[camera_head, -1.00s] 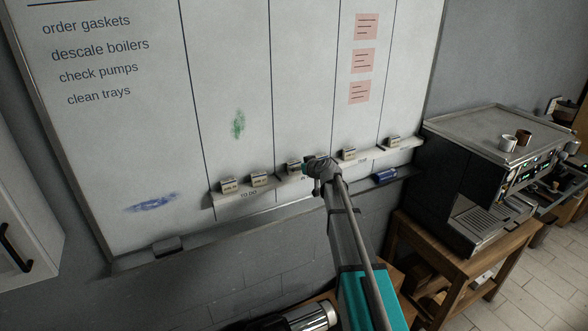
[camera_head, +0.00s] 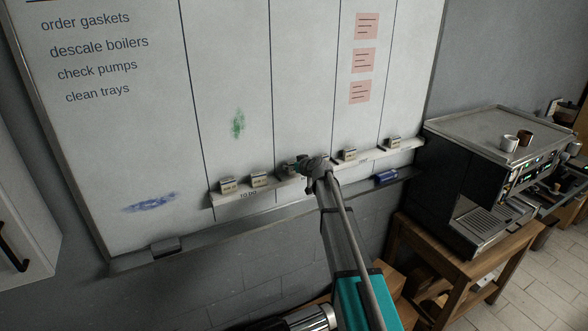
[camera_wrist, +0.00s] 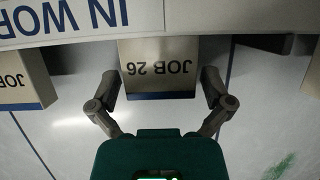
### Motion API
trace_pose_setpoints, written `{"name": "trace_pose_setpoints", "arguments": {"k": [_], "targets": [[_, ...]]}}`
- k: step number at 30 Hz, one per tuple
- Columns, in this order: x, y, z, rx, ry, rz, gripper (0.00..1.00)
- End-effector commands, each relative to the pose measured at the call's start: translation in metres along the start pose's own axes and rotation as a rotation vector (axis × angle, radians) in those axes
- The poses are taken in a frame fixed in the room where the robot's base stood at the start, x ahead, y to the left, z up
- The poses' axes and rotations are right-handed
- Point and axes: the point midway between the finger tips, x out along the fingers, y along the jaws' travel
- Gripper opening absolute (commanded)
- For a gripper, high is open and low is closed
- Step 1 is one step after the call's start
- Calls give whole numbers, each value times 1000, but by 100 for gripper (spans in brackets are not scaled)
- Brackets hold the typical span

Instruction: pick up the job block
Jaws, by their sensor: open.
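A pale block marked "JOB 26" with a blue edge stripe (camera_wrist: 160,65) sits on the board's ledge, upside down in the wrist view. My gripper (camera_wrist: 161,90) is open, with one finger on each side of this block's near end. Whether either finger touches it I cannot tell. In the head view my gripper (camera_head: 300,165) is at the middle of the ledge and hides most of the block there.
The ledge (camera_head: 330,166) also bears other blocks, two at left (camera_head: 228,186) (camera_head: 260,179) and two at right (camera_head: 349,154) (camera_head: 394,142). A blue eraser (camera_head: 386,177) lies on the lower tray. A coffee machine (camera_head: 460,190) stands at right.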

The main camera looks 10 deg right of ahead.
Motion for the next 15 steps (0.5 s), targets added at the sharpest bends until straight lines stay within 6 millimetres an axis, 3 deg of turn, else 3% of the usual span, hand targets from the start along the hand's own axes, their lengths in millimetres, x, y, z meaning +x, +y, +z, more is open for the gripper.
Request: {"name": "trace_pose_setpoints", "arguments": {"k": [2, 12, 15], "targets": [[0, 0, 0, 0, 0, 0, 100], [0, 0, 0, 0, 0, 0, 39], [0, 0, 0, 0, 0, 0, 35]]}}
